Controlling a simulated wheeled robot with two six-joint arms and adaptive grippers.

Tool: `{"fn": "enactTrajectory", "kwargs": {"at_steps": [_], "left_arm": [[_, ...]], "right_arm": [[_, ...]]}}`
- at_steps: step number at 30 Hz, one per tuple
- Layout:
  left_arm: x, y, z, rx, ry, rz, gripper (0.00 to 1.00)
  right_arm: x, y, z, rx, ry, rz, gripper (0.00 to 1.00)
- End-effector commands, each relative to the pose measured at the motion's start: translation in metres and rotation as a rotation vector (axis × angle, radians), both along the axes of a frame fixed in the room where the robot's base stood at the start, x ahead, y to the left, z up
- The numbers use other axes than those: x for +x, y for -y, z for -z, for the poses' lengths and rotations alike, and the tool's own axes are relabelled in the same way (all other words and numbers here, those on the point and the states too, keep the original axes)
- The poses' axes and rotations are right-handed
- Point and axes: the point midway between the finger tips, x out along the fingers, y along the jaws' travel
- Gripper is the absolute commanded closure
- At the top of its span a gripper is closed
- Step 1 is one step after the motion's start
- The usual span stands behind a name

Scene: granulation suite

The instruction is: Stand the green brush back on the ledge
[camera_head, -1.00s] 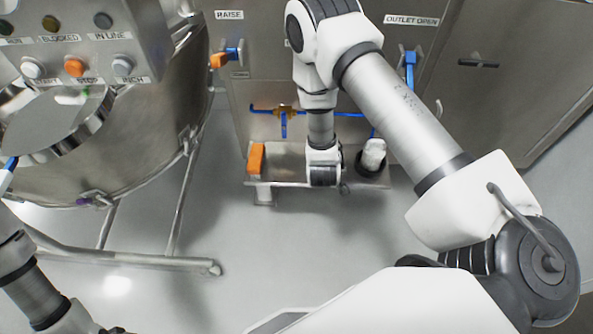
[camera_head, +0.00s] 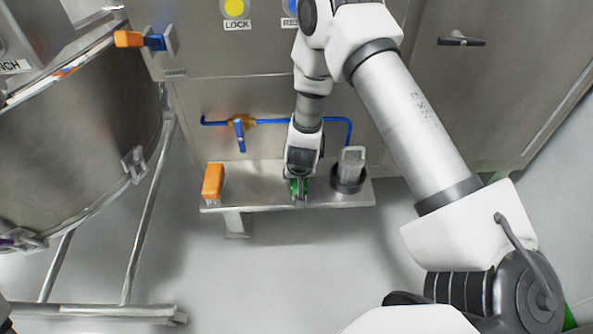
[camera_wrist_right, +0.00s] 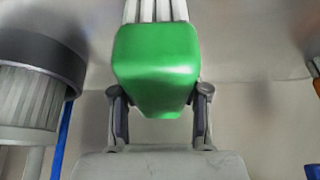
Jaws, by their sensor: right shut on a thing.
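The green brush (camera_wrist_right: 157,68) shows large in the right wrist view, with pale bristles (camera_wrist_right: 155,10) at the top edge of the picture. My right gripper (camera_wrist_right: 159,108) is shut on its green body, one finger on each side. In the head view my right gripper (camera_head: 299,178) is over the middle of the steel ledge (camera_head: 255,186), and only a little green shows at its fingers. I cannot tell whether the brush touches the ledge. My left gripper is not in view.
An orange block (camera_head: 213,182) stands at the ledge's left end. A grey item in a dark round holder (camera_head: 347,180) stands close on the right. Blue piping (camera_head: 275,121) with a brass valve (camera_head: 240,121) runs along the panel behind. A steel vessel (camera_head: 80,150) is at left.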

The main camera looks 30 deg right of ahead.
Motion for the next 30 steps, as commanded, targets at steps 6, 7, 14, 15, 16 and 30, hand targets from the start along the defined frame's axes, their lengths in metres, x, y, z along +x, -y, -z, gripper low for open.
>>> {"fn": "enactTrajectory", "kwargs": {"at_steps": [6, 7, 14, 15, 16, 30], "left_arm": [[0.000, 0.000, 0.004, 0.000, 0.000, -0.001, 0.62], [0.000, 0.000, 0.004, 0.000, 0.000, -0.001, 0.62], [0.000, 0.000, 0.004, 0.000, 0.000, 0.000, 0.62], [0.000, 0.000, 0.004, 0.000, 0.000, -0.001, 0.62], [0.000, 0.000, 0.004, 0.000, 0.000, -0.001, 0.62], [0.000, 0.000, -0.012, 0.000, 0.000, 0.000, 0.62]], "right_arm": [[0.000, 0.000, 0.013, -0.001, 0.001, -0.001, 0.87], [0.000, 0.000, 0.013, -0.001, 0.001, -0.001, 0.87], [0.000, 0.000, 0.013, -0.001, 0.001, -0.001, 0.30], [0.000, 0.000, 0.013, -0.001, 0.001, -0.001, 0.30], [0.000, 0.000, 0.013, -0.001, 0.000, -0.002, 0.30], [-0.020, -0.012, -0.046, -0.002, 0.002, -0.003, 0.30]]}}
